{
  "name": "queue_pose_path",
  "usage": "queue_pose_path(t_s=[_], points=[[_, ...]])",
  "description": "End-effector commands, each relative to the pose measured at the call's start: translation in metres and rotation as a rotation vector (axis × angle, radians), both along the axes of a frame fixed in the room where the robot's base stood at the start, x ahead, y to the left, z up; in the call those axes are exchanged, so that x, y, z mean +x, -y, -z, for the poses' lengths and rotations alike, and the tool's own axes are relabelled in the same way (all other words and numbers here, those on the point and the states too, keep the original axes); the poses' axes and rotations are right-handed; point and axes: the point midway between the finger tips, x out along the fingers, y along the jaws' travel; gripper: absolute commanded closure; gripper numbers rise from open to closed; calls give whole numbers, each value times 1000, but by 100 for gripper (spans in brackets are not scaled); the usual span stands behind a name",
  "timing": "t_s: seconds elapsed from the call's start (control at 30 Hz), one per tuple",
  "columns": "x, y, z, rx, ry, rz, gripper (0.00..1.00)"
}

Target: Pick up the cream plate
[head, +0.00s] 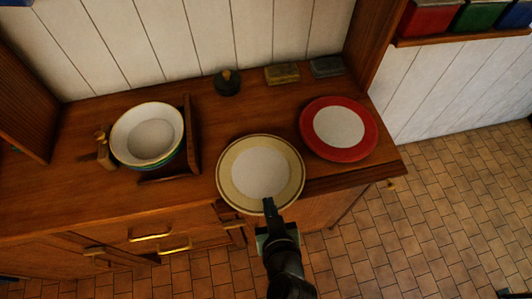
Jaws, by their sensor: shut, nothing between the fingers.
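The cream plate (232,172) lies flat on the wooden counter near its front edge, with a tan rim and a paler centre. My gripper (269,206) is at the plate's front rim, in front of the counter edge. It is shut and holds nothing. In this view its tip overlaps the rim; I cannot tell whether it touches the plate. My gripper hides a small part of the front rim.
A red plate (367,128) with a pale centre lies right of the cream plate. Stacked bowls (147,133) stand in a wooden rack (188,137) at left. A dark round object (228,84) and two small blocks (282,74) sit at the back. Drawers (150,232) are below.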

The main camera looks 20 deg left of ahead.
Motion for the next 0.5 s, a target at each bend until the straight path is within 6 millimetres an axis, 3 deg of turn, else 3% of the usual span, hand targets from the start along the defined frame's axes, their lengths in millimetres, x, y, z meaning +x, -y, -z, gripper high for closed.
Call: queue_pose_path(t_s=[0.5], points=[[76, -45, -4, -3, 5, 0, 100]])
